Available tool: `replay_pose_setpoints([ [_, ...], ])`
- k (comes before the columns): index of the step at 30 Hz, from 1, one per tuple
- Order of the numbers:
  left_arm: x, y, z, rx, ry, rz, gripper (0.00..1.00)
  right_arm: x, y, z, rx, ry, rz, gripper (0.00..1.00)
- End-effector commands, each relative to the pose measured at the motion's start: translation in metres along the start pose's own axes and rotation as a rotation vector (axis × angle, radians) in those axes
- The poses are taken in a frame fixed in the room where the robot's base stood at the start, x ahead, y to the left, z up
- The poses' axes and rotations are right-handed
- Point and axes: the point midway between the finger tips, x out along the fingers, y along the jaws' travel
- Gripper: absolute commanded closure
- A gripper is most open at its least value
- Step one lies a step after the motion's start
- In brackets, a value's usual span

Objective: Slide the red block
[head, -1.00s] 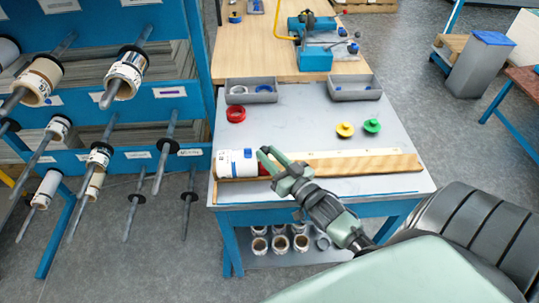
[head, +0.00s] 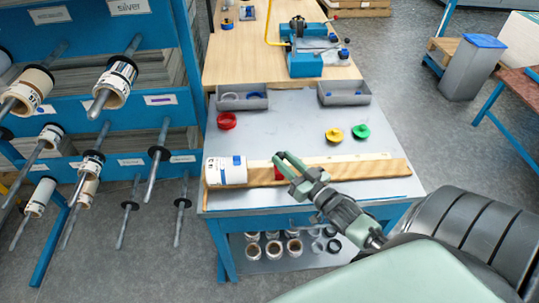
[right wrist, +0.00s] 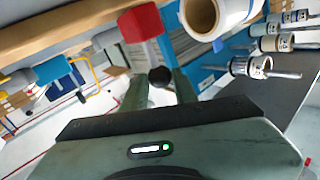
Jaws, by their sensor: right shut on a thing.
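The red block (head: 280,173) sits at the wooden guide board (head: 350,172) on the grey table, to the right of the white roll (head: 225,171) and apart from it. It is partly hidden behind my right gripper (head: 279,160) in the head view. In the right wrist view, the red block (right wrist: 140,23) shows beyond the fingers, and a black round knob (right wrist: 160,77) is between the fingertips. My right gripper is shut on this knob, which seems to belong to the red block; the join is not clear. My left gripper is not in view.
Yellow (head: 333,135) and green (head: 360,132) knobbed discs and a red ring (head: 227,120) lie behind the board. Two grey trays stand at the table's back edge. A blue rack (head: 100,130) with rolls on rods stands at left. The board's right part is clear.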

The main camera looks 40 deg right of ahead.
Motion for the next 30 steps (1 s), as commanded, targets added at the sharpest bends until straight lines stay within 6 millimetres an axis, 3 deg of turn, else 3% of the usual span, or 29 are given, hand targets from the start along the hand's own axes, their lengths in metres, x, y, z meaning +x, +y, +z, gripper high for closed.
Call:
replay_pose_setpoints([
  [6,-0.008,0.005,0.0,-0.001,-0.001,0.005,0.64,-0.038,0.055,-0.011,-0.004,-0.006,0.001,1.0],
  [15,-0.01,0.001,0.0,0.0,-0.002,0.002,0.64,-0.076,0.112,-0.021,-0.001,-0.002,0.001,1.0],
  [21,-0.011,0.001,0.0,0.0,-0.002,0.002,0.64,-0.088,0.13,-0.025,0.001,0.0,0.0,1.0],
  [30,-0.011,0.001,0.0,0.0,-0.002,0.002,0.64,-0.091,0.134,-0.026,0.002,0.001,0.001,1.0],
])
